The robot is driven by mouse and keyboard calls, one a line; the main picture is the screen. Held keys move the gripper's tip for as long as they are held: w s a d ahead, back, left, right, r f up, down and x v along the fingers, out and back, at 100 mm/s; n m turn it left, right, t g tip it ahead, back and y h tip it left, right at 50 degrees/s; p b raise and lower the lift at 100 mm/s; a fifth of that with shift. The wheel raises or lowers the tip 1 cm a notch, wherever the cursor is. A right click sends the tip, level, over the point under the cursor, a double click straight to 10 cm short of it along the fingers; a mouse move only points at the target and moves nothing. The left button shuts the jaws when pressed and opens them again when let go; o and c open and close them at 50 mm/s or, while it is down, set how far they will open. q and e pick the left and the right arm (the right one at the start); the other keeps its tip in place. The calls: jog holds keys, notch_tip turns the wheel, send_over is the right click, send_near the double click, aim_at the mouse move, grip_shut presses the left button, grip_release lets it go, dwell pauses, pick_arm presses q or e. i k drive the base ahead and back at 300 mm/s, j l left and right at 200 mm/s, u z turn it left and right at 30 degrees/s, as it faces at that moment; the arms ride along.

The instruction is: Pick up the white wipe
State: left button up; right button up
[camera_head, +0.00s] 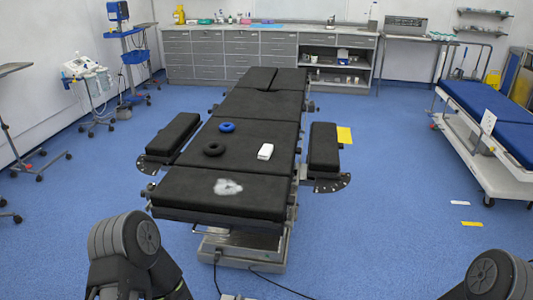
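Only rounded dark joints of my two arms show, at the bottom left and bottom right corners. Neither gripper can be seen, and nothing of mine touches the wipe.
Armrests (323,148) flank the table. A blue-topped stretcher (490,105) stands at right.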

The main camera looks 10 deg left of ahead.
aim_at(265, 153)
jog(key=i+l, duration=1.5)
jog(key=l+z, duration=0.05)
jog(key=l, duration=0.1)
